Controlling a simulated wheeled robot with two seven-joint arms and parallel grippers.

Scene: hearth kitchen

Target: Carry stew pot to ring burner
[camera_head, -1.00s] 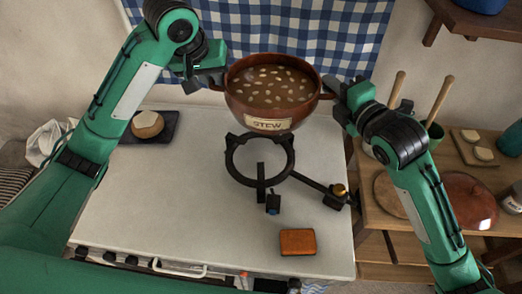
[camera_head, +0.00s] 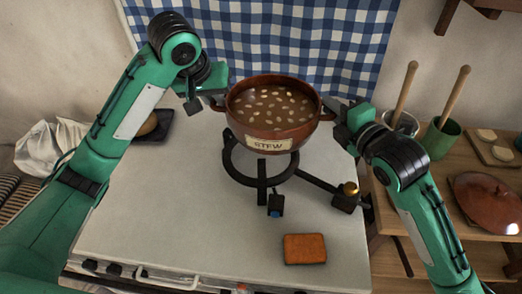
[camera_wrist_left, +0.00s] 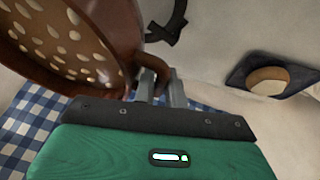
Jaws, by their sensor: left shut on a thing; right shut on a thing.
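The brown stew pot (camera_head: 270,106), labelled STEW and full of stew with pale pieces, is upright between my two grippers in the head view. My left gripper (camera_head: 217,105) is shut on its left handle. That grip also shows in the left wrist view (camera_wrist_left: 158,88), beside the pot's wall (camera_wrist_left: 124,30). My right gripper (camera_head: 330,106) is shut at the right handle. The black ring burner (camera_head: 262,186) stands on the pale worktop, and the pot covers its back part. I cannot tell whether the pot touches the ring.
An orange-brown block (camera_head: 305,249) lies in front of the burner. A dark tray (camera_wrist_left: 272,78) with a round bun lies at the left. A wooden side table at the right holds a green cup (camera_head: 441,138) and a brown lid (camera_head: 487,200).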

